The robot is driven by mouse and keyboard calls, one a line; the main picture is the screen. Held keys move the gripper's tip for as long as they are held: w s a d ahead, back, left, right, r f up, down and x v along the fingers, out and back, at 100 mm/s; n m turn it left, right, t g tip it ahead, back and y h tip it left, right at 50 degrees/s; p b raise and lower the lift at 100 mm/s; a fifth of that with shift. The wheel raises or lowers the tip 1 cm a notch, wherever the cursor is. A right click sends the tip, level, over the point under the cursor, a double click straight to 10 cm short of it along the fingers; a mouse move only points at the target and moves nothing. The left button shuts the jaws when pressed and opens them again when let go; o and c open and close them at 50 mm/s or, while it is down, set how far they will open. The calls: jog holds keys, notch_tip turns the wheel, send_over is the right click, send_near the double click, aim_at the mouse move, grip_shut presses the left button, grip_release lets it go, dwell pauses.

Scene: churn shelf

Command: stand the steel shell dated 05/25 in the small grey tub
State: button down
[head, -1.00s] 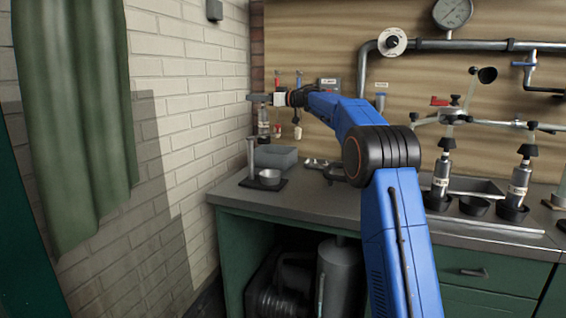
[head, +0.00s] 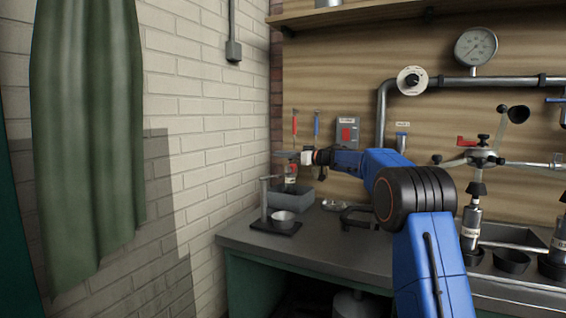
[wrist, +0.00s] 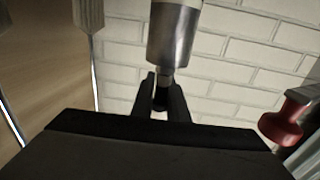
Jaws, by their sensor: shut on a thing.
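My gripper (head: 291,156) is shut on a steel shell (head: 290,172) with a pale label, at the far left of the bench. In the wrist view, the fingers (wrist: 162,92) close on the narrow end of the shell (wrist: 172,42). The date on its label is too small to read. The shell hangs roughly upright over the small grey tub (head: 297,200). Its lower end is close to the tub's rim; I cannot tell whether it touches the tub floor.
A stand with a metal bowl (head: 283,218) is in front of the tub. Other bottles with black caps (head: 471,222) and black cups (head: 511,260) stand at the right. The brick wall (head: 215,150) is close on the left. A red knob (wrist: 283,125) shows in the wrist view.

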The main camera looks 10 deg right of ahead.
jog(key=shift+f, duration=1.25)
jog(key=c, duration=1.7)
grip_release()
jog(key=shift+c, duration=0.2)
jog(key=v, duration=1.2)
